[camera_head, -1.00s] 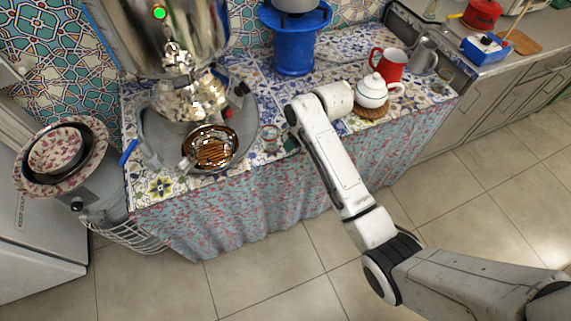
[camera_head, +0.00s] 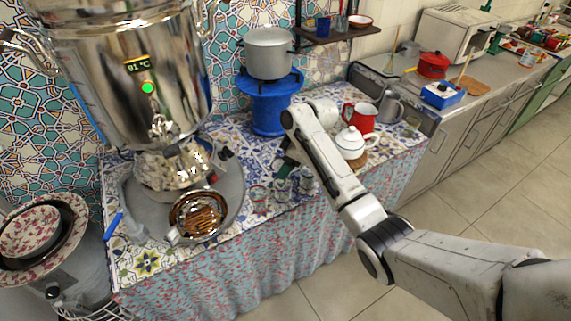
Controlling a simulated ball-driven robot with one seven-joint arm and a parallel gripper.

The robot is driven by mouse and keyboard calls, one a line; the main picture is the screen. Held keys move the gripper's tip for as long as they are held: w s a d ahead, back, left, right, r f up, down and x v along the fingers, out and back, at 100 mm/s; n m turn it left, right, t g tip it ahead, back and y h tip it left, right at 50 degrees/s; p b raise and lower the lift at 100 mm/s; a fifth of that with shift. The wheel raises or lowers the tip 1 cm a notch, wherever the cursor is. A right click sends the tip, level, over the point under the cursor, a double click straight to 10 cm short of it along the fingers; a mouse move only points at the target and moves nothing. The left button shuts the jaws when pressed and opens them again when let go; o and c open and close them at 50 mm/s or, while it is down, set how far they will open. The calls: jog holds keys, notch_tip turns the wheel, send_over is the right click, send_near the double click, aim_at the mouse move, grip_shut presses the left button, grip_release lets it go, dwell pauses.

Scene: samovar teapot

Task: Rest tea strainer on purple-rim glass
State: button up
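Several small glasses stand near the front edge of the tiled counter: a left glass (camera_head: 258,194), a middle glass (camera_head: 282,187) and a right glass (camera_head: 306,180). They are too small for me to tell which has the purple rim.
A large metal samovar (camera_head: 130,75) stands at left, with a copper-brown bowl (camera_head: 198,214) in front. A white teapot (camera_head: 350,142), red mug (camera_head: 362,116) and grey jug (camera_head: 390,107) stand right of my arm. A blue stove (camera_head: 270,110) holds a pot (camera_head: 268,52) behind.

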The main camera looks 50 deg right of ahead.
jog(key=shift+f+b, duration=1.45)
jog(key=shift+f, duration=0.95)
jog(key=shift+s+f, duration=0.1)
jog(key=shift+f, duration=0.75)
jog(key=o, duration=1.1)
jog(key=v, duration=1)
jog(key=shift+r+b, duration=0.35)
jog(key=shift+b, duration=0.05)
jog(key=shift+s, duration=0.15)
